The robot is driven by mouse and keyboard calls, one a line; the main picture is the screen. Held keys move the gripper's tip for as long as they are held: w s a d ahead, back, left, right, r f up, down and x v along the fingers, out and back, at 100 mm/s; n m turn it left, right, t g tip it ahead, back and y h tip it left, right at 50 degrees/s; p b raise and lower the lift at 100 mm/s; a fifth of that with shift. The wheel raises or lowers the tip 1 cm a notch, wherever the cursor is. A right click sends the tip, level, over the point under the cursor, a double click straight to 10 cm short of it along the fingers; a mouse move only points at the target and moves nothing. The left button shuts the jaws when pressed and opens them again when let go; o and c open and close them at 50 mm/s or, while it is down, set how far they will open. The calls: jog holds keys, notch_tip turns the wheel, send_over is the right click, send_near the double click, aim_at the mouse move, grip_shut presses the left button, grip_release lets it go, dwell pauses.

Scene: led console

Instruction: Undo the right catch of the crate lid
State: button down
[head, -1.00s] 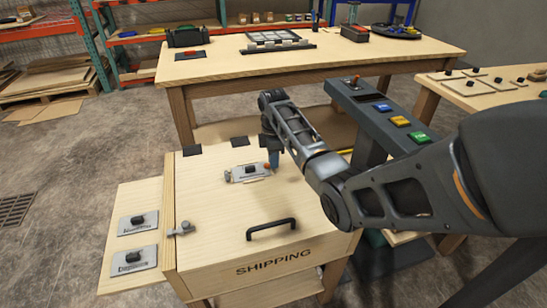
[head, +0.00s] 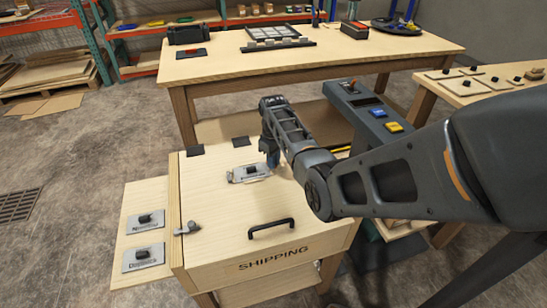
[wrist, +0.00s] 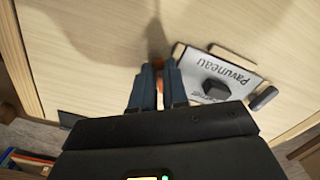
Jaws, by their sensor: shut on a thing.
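The wooden crate lid (head: 225,205) lies closed, with a black handle (head: 271,228) near its front edge. A grey metal catch (head: 187,228) sits at its left edge. I cannot make out the right catch; my arm covers much of that side. My gripper (head: 271,158) points down over the back of the lid, beside a grey name plate (head: 248,173). In the wrist view, the blue-grey fingers (wrist: 158,72) are shut on a small orange-brown piece (wrist: 159,84), mostly hidden between them. The plate (wrist: 218,78), with a black knob, lies just right of the fingers.
A side board (head: 125,230) with two knobbed plates joins the crate's left. A dark console (head: 365,110) with coloured buttons stands behind my arm at right. A long workbench (head: 300,66) stands behind. Floor at left is open.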

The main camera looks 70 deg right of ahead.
jog(key=m+p, duration=0.1)
jog(key=m, duration=0.5)
dwell(0.6)
jog(key=c, duration=1.1)
grip_release()
jog(key=shift+c, duration=0.2)
jog(key=shift+r, duration=0.1)
jog(key=shift+r, duration=3.85)
